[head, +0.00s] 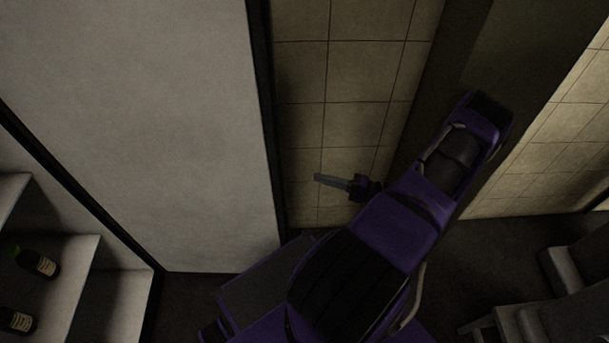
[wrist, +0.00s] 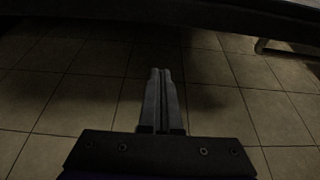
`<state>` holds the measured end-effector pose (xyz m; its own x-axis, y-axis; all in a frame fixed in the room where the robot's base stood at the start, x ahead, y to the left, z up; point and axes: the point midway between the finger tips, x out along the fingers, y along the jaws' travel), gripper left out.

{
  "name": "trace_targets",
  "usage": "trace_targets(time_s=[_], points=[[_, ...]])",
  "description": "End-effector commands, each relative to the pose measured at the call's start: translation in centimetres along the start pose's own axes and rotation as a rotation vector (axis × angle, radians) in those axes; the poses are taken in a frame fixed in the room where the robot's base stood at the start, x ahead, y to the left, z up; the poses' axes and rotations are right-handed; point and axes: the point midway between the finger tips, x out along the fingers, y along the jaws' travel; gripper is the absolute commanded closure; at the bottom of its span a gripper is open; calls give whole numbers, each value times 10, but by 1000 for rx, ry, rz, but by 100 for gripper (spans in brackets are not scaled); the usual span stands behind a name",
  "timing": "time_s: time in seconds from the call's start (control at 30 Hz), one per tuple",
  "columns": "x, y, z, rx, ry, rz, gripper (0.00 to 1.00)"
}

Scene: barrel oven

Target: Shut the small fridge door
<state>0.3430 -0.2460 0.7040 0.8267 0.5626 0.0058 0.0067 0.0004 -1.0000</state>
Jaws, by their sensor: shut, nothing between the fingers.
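The fridge door (head: 150,120) stands open in the head view, a large pale panel with a dark edge along its right side. The fridge interior (head: 70,270) shows at the lower left, with pale shelves. My gripper (head: 317,178) is to the right of the door's dark edge, its fingers pointing left toward it. A gap seems to show between the fingertips and the edge; the depth is hard to judge. In the wrist view my gripper (wrist: 160,72) is shut and empty above the tiled floor. The door cannot be clearly made out there.
A dark bottle (head: 38,262) lies on a fridge shelf, and another (head: 17,322) lies below it. A tiled surface (head: 345,70) is behind my gripper. Grey furniture (head: 540,315) stands at the lower right. A dark slanted edge (wrist: 210,14) crosses the top of the wrist view.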

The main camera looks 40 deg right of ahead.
Motion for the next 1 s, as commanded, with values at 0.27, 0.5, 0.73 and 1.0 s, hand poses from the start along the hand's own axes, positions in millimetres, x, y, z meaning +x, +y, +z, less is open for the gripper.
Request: trace_targets(time_s=[0.27, 0.5, 0.73, 1.0], points=[[52, 0, 1, 3, -5, 2, 100], [94, 0, 6, 7, -3, 5, 100], [82, 0, 33, 5, -2, 6, 100], [80, 1, 38, 2, -2, 6, 100]])
